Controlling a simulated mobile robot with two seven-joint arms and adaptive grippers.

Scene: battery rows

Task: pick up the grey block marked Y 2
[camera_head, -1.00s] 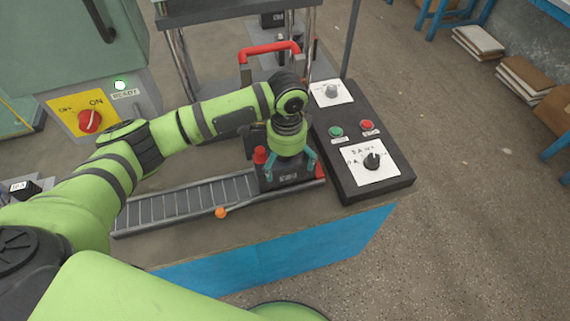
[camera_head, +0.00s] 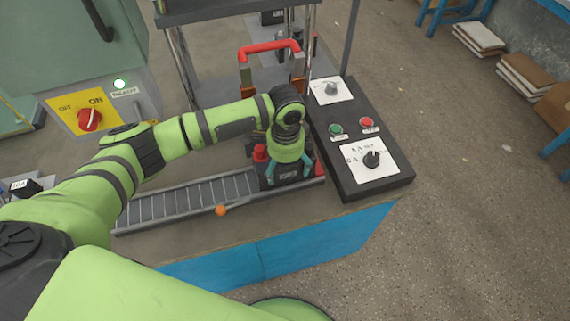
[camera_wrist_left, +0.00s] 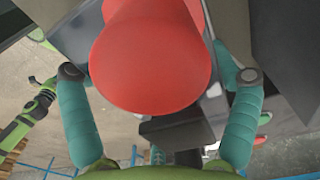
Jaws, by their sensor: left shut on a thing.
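A dark grey block (camera_head: 286,176) with a red cap (camera_head: 260,153) is at the right end of a roller track (camera_head: 180,203). Its label is too small to read, so I cannot confirm the Y 2 mark. My left gripper (camera_head: 288,170) points down over the block, with its teal fingers shut on it. In the left wrist view a large red cap (camera_wrist_left: 150,65) fills the middle between the fingers and hides much of the block. I cannot tell whether the block is clear of the track. My right gripper is not in view.
A black control box (camera_head: 350,140) with knobs and green and red buttons stands close to the right. A red handle (camera_head: 270,47) is behind my arm. An orange knob (camera_head: 221,210) sits at the track's front edge. A green cabinet (camera_head: 70,50) is at the left.

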